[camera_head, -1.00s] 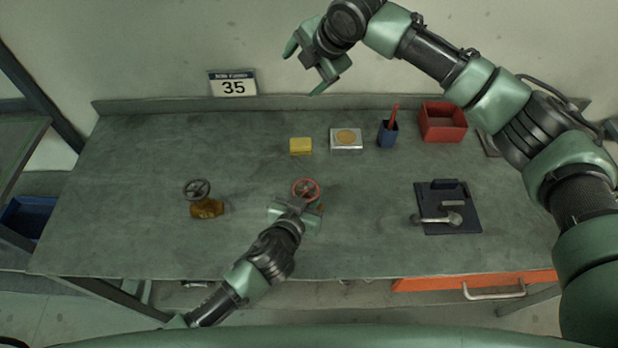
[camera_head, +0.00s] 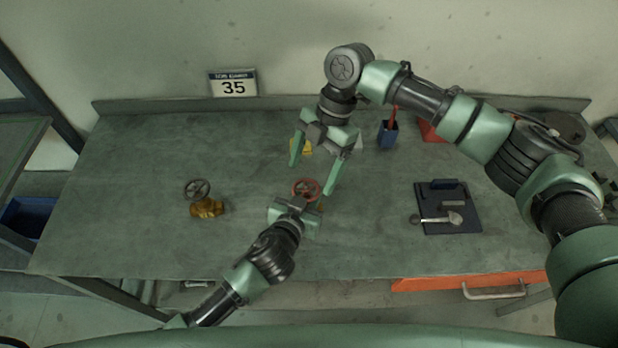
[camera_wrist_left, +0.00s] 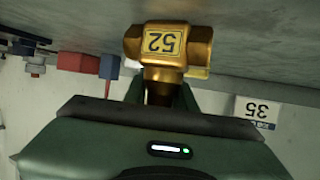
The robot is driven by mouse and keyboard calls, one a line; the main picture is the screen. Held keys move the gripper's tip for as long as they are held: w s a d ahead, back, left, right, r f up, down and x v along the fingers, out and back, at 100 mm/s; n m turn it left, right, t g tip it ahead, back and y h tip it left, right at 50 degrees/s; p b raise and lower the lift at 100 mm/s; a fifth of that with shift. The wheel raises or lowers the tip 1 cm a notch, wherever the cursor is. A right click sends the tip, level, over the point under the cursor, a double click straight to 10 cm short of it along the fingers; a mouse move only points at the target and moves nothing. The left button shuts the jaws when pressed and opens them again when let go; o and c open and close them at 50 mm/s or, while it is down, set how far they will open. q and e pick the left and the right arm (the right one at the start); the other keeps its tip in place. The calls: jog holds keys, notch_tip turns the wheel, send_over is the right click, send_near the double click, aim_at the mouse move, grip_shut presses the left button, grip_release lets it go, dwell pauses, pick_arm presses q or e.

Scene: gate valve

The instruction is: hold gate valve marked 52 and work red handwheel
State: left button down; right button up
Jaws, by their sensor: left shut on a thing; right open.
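The brass gate valve (camera_wrist_left: 198,47) bears a yellow tag marked 52 in the left wrist view, where the picture is upside down. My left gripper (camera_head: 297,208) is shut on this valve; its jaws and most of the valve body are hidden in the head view. The valve's red handwheel (camera_head: 306,187) shows just beyond the left gripper. My right gripper (camera_head: 314,167) is open and empty, pointing down, with its fingers spread above and around the far side of the red handwheel. I cannot tell from this view how high it is above the wheel.
A second brass valve (camera_head: 206,208) with a dark handwheel stands at left. A yellow block (camera_head: 307,147) is partly hidden behind my right gripper. A 35 sign (camera_head: 233,84) stands behind.

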aim_at(306, 188)
jog(key=shift+x, duration=1.7)
jog(key=c, duration=1.4)
jog(key=shift+d+r+m+t+y, duration=0.1)
jog(key=shift+m+t+y, duration=0.3)
jog(key=shift+m, duration=1.1)
jog(key=o, duration=1.4)
